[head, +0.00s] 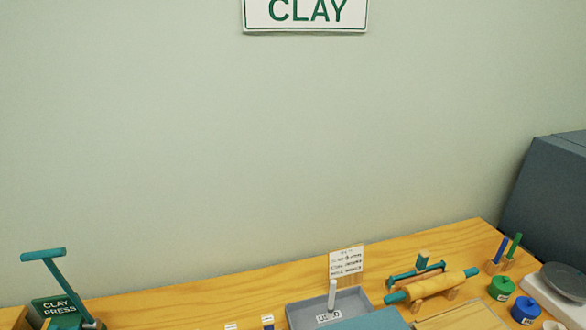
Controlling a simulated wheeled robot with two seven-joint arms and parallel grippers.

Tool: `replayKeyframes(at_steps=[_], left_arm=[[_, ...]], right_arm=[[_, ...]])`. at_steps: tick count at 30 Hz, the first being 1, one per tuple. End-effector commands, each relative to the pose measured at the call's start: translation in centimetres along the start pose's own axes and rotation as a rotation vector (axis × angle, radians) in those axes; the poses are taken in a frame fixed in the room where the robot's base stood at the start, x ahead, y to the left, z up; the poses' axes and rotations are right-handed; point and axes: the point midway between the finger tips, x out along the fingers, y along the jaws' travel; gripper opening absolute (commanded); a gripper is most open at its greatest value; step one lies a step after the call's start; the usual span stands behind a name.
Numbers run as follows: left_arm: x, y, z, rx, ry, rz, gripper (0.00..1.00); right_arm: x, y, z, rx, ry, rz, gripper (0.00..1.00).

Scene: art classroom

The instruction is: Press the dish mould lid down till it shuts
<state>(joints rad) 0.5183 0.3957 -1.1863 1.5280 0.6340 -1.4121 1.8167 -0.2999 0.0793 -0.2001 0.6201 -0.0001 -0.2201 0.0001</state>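No part is clearly marked as the dish mould. At the right edge a round dark grey dish-shaped piece (566,280) sits over a white block (548,297); it may be the mould, but I cannot tell whether its lid is open or shut. A flat teal panel (378,320) at the bottom edge is cut off, and I cannot tell what it belongs to. Neither of my grippers is in view.
The wooden table (215,292) holds a green clay press (58,308) at left, a grey tray (303,312), a rolling pin (432,286) on a stand, and green (501,288) and blue (525,308) pots. A dark grey cabinet (550,195) stands at right.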

Motion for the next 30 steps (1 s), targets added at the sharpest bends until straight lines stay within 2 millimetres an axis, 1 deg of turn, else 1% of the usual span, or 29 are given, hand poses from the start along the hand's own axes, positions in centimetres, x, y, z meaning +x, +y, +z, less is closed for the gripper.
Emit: replayKeyframes(at_steps=[15, 30], left_arm=[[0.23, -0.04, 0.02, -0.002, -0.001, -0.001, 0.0], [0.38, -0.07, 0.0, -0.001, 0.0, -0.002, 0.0]], right_arm=[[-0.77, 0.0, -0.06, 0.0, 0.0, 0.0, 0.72], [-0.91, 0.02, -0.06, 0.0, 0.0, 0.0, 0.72]])
